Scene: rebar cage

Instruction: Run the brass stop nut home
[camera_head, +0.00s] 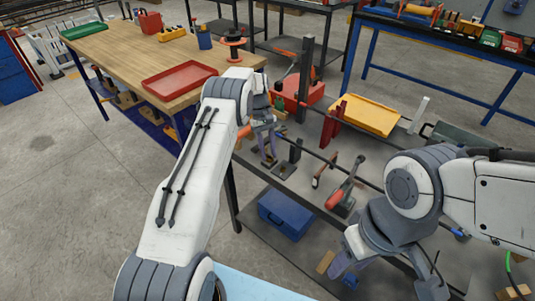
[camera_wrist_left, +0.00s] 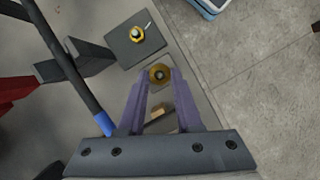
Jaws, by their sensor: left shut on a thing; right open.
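A round brass nut (camera_wrist_left: 159,74) with a dark centre sits between the purple fingertips of my left gripper (camera_wrist_left: 160,80) in the left wrist view. The gripper is shut on it, above a grey surface. In the head view the left gripper (camera_head: 268,160) points down over the dark workbench, and the nut cannot be made out there. A dark rod (camera_wrist_left: 66,68) with a blue end (camera_wrist_left: 105,125) runs beside the fingers, apart from the nut. My right gripper (camera_head: 343,268) is open and low over the bench's near side at the right.
A small tan block (camera_wrist_left: 160,110) shows between the fingers. A red-handled tool (camera_head: 345,188), a yellow tray (camera_head: 366,115) and red stands are on the bench. A blue box (camera_head: 285,214) is on the lower shelf.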

